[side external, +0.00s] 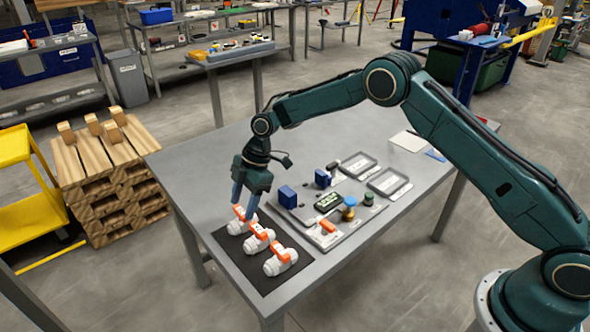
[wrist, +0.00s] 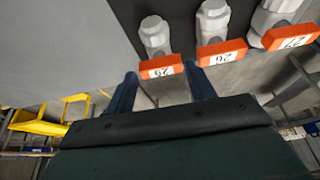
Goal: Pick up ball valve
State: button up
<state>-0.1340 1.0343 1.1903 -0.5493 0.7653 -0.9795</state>
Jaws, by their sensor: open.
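Three white ball valves with orange handles stand in a row on a black mat (side external: 222,236). The far valve (side external: 235,227) is under my gripper (side external: 244,203), the middle valve (side external: 257,243) and the near valve (side external: 279,264) are clear of it. In the wrist view, my gripper (wrist: 160,85) is open and empty. The valve with the handle marked 29 (wrist: 156,35) lies just ahead, between the lines of the fingers. The handle marked 26 (wrist: 222,52) is beyond the right fingertip, and another valve (wrist: 285,22) is farther right. I cannot tell whether a finger touches a valve.
A grey tray (side external: 322,243) beside the mat holds blue blocks (side external: 288,197), a blue-topped part (side external: 349,208) and other small parts. Two grey frames lie behind it. The left part of the table (side external: 190,160) is bare. A wooden pallet stack (side external: 108,180) stands off the table's left edge.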

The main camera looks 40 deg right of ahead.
aim_at(241, 210)
jog(key=shift+x, duration=2.4)
jog(key=shift+s, duration=0.1)
jog(key=c, duration=0.7)
